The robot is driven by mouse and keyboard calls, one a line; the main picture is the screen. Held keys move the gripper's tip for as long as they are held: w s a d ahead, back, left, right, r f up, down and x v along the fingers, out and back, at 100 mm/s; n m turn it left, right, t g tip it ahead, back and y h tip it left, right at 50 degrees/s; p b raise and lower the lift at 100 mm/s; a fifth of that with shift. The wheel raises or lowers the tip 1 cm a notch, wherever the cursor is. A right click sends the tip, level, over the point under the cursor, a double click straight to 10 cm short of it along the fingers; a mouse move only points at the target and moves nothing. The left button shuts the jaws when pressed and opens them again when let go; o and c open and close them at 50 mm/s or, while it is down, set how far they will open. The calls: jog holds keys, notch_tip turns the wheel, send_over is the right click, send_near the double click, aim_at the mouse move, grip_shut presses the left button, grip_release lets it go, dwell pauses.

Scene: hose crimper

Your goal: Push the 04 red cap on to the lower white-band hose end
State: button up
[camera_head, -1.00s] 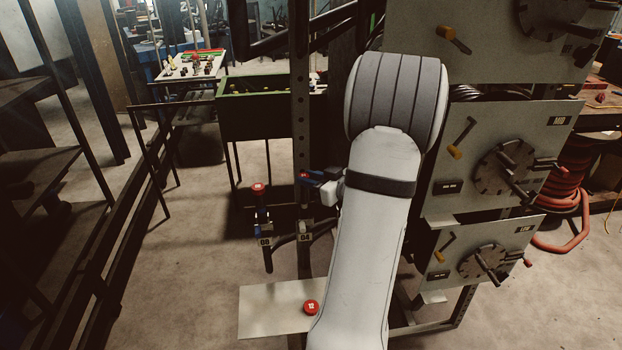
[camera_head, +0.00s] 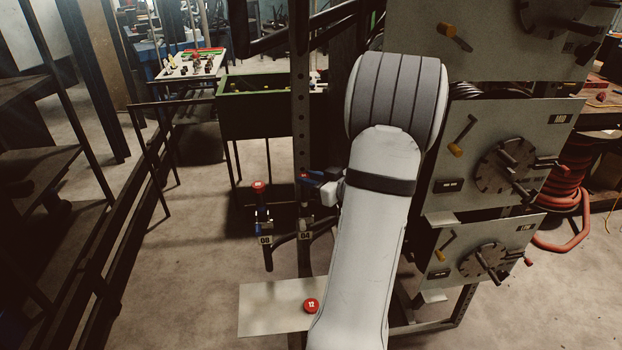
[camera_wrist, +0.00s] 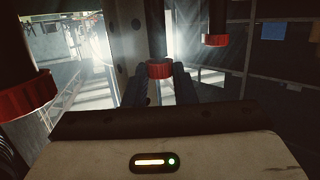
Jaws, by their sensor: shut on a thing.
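I cannot tell how far the cap is on. The cap's number and any white band on this hose are not readable. My forearm hides part of the area to the right.
Crimper panels (camera_head: 490,255) stand close on the right. Two more red caps (camera_wrist: 25,97) (camera_wrist: 215,40) flank my fingers.

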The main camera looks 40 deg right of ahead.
jog(key=shift+f+b, duration=0.6)
jog(key=shift+f, duration=0.3)
jog(key=o, duration=1)
jog(key=shift+r, duration=0.1)
jog(key=b+v, duration=0.1)
jog(key=v, duration=0.6)
jog(key=shift+s+b, duration=0.3)
jog(key=shift+s, duration=0.15)
jog(key=shift+w, duration=0.15)
